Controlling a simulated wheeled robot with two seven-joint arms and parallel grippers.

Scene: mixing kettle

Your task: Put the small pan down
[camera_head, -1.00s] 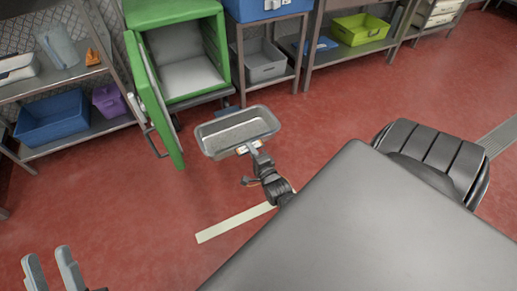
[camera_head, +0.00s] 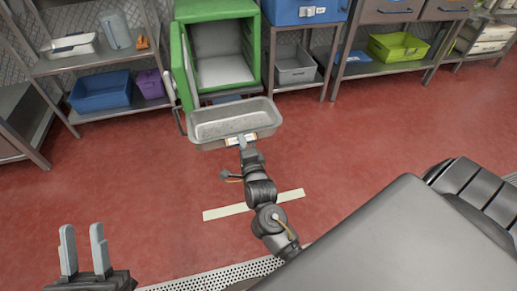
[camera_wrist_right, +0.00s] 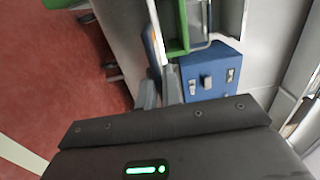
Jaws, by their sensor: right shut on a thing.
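The small pan (camera_head: 236,122) is a shallow grey metal rectangular tray, empty, with a label on its near side. In the head view it is held up in the air, roughly level, in front of the open green cabinet (camera_head: 259,60). My right gripper (camera_head: 243,141) is shut on the pan's near rim. The fingers also show in the right wrist view (camera_wrist_right: 158,82), where a grey metal surface lies close to them. My left gripper (camera_head: 83,250) is open and empty at the lower left, well away from the pan.
The green cabinet's door (camera_head: 181,65) stands open on the left. Shelves with a blue bin (camera_head: 101,90), a purple bin (camera_head: 150,85), a grey bin (camera_head: 294,68) and a lime bin (camera_head: 398,46) line the wall. The red floor (camera_head: 370,135) is clear between shelves and me.

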